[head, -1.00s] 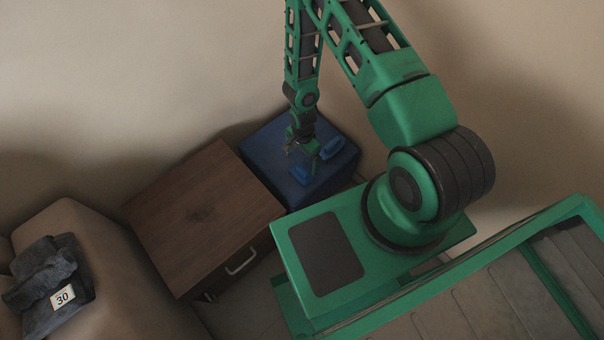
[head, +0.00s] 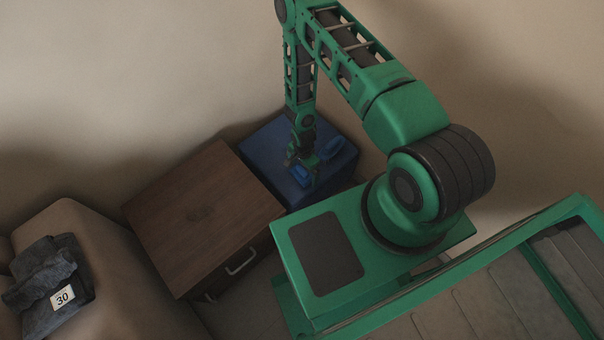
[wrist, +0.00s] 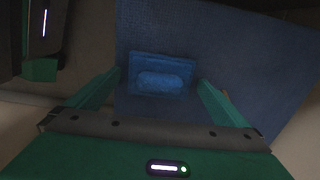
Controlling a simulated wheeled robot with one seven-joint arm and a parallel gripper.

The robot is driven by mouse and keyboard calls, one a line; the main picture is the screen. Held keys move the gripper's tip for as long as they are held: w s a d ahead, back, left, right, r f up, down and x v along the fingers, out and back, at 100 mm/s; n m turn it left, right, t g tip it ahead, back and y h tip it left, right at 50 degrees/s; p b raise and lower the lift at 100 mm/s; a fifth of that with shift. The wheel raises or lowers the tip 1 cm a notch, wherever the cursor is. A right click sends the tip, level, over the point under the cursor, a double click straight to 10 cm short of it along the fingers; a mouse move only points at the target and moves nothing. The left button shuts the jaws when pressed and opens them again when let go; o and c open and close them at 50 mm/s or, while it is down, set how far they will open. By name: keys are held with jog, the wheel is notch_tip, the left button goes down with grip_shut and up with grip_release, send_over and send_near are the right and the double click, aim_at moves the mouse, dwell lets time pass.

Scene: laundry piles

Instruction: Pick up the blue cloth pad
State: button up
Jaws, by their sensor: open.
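A blue cloth pad (wrist: 162,81), a flat rectangle with a raised rounded middle, lies on the dark blue box top. In the wrist view it sits between the fingertips of my gripper (wrist: 160,79), with gaps on both sides. In the head view the pad (head: 300,176) is partly hidden by my gripper (head: 301,170), which is open, pointing down over it. I cannot tell the exact height left between fingers and pad.
The dark blue box (head: 262,150) stands against the wall. A brown wooden cabinet (head: 195,215) with a handle stands beside it on the left. A tan armchair (head: 120,270) bears a dark folded cloth (head: 40,275) and a tag marked 30 (head: 62,297).

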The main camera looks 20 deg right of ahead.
aim_at(303, 169)
jog(key=c, duration=1.2)
jog(key=shift+r, duration=0.15)
jog(key=shift+w+r, duration=0.1)
jog(key=shift+r, duration=0.45)
notch_tip(303, 169, up, 3)
jog(key=shift+f, duration=0.2)
jog(key=s+a+r, duration=0.2)
jog(key=a, duration=0.1)
jog(key=s+a+r, duration=0.2)
jog(key=a, duration=0.1)
jog(key=s+a+r, duration=0.2)
jog(key=a+r, duration=0.1)
jog(key=a, duration=0.1)
jog(key=shift+a, duration=0.1)
